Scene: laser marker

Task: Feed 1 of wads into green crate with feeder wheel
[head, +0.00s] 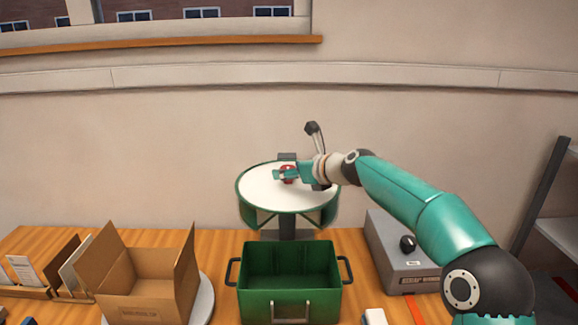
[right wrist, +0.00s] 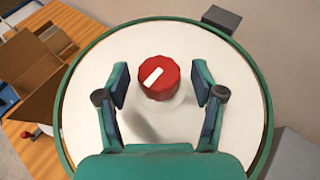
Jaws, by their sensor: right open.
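The feeder wheel (head: 262,184) is a white disc with a green rim, raised on a grey post behind the green crate. A red knob with a white mark (right wrist: 158,77) stands at its middle. My right gripper (right wrist: 162,88) is open over the disc, with one finger on each side of the red knob and a gap on both sides. In the head view my right gripper (head: 290,172) partly hides the knob. The green crate (head: 290,295) stands open on the table below the wheel, and its visible inside looks empty. No wads can be made out. My left gripper is not in view.
An open cardboard box (head: 150,290) stands on a round grey plate left of the crate. A grey machine with a black knob (head: 400,262) is at the right. A card holder (head: 50,275) is at the far left, and a dark shelf (head: 550,200) at the far right.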

